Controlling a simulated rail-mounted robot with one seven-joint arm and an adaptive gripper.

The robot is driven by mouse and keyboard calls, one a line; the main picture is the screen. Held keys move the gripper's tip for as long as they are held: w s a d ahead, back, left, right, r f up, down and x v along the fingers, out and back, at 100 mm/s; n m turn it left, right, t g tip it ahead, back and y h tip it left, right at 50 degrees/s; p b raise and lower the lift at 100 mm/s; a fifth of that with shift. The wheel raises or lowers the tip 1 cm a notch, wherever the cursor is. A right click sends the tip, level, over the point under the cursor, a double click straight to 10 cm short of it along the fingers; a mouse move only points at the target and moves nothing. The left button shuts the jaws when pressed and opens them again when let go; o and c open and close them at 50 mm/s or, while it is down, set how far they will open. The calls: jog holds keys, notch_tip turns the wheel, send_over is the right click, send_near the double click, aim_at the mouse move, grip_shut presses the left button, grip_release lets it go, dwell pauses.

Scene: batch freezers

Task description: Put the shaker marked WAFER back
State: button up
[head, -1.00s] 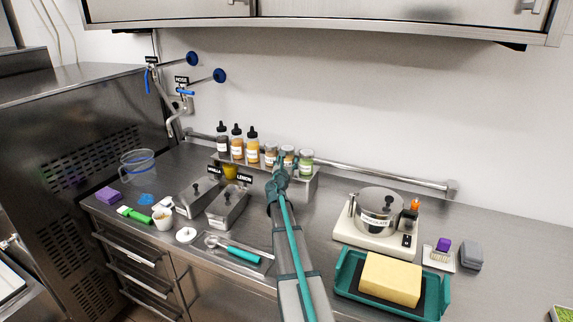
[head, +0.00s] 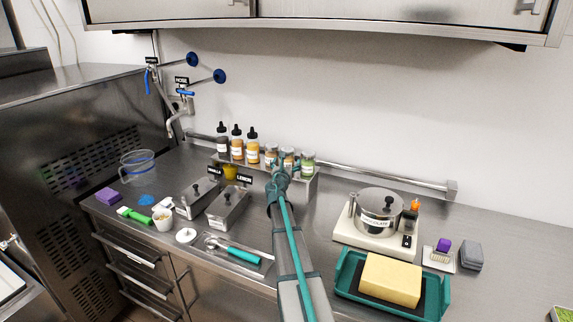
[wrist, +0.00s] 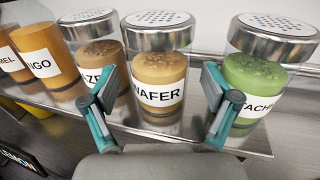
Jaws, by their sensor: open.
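The shaker marked WAFER (wrist: 160,72) stands upright on the steel rack, with a perforated metal lid and tan contents. It also shows in the head view (head: 288,154), partly behind my gripper. My gripper (wrist: 160,92) is open, with one teal-edged finger on each side of the WAFER shaker's front; I cannot tell whether they touch it. In the head view my gripper (head: 281,168) is right at the front of the rack (head: 301,185).
A brown-topped shaker (wrist: 95,60) stands close on the left and a green pistachio shaker (wrist: 255,80) on the right. Squeeze bottles (head: 237,145) fill the rack's left end. A rail runs behind.

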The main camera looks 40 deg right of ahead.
jog(key=b+v, duration=0.2)
jog(key=v, duration=1)
jog(key=shift+b, duration=0.3)
jog(key=shift+r, duration=0.1)
